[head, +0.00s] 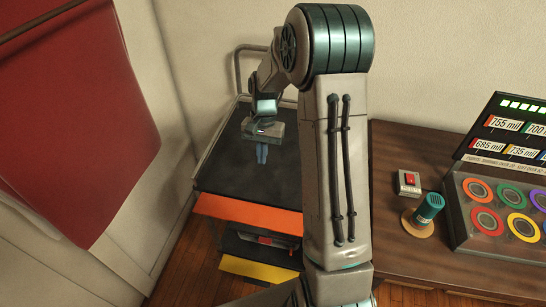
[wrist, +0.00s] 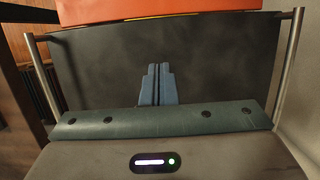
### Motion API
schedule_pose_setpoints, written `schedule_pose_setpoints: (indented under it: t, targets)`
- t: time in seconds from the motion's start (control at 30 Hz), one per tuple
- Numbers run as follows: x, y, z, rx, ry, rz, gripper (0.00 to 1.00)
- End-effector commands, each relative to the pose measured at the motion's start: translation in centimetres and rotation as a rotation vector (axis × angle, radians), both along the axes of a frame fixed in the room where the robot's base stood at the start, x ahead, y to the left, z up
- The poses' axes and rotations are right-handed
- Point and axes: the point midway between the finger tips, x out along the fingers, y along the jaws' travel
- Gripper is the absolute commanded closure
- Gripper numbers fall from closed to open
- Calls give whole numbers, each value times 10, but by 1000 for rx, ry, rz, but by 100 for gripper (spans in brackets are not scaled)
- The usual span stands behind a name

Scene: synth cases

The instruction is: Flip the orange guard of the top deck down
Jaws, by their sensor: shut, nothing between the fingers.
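The cart's top deck (head: 225,165) is a dark flat surface left of my arm. Its orange guard (head: 248,213) is a wide panel along the deck's near edge; my arm hides its right end. I cannot tell for sure whether the panel stands up or hangs down. In the wrist view the orange guard (wrist: 160,10) crosses the top of the picture, beyond the dark deck (wrist: 215,65). My gripper (head: 262,158) is over the deck, pointing down, apart from the guard. Its blue fingers (wrist: 157,72) are together and empty.
A yellow panel (head: 257,270) is on the cart's lower level, below some dark and red items. Metal rails (wrist: 288,65) flank the deck. A red panel (head: 75,110) hangs at left. A wooden table (head: 400,160) at right holds a red switch box (head: 409,182), teal cylinder (head: 428,208) and ringed console (head: 500,215).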

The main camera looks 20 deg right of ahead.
Motion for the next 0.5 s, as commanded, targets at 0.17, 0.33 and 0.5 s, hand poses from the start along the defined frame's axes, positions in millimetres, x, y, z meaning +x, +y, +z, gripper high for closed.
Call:
schedule_pose_setpoints:
  t: [0.17,0.33,0.5]
  targets:
    - [8,-4,36,-1,-5,3,100]
    - [11,-6,68,-4,-8,11,100]
    - [-8,1,87,-22,-53,66,100]
